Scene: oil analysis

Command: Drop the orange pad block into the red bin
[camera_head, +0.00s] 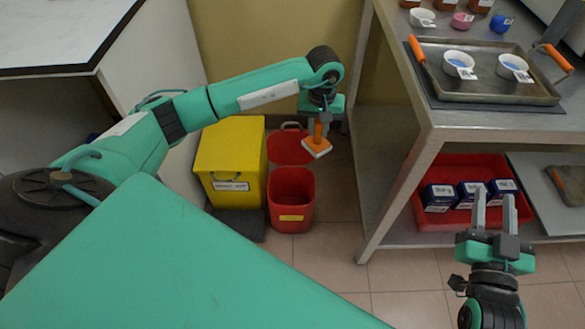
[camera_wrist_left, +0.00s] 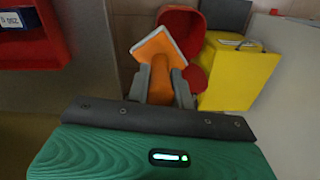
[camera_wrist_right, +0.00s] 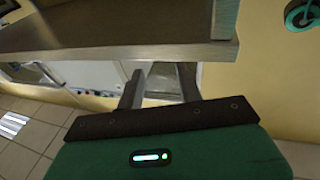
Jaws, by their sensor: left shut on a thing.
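The orange pad block (camera_head: 317,144) has an orange grip and a flat pad with a white edge. My left gripper (camera_head: 318,124) is shut on its grip and holds it in the air. The block also shows between the fingers in the left wrist view (camera_wrist_left: 158,50). The red bin (camera_head: 291,199) stands on the floor with its red lid (camera_head: 291,145) open behind it. In the head view the block appears to the right of the bin's opening, above lid height. My right gripper (camera_head: 493,212) has two fingers apart with nothing between them, in front of the metal table.
A yellow bin (camera_head: 231,160) stands left of the red bin. The metal table (camera_head: 405,170) is to the right, with a tray (camera_head: 485,72) and cups on top. A red crate (camera_head: 433,217) with several blue boxes (camera_head: 438,197) sits on its lower shelf.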

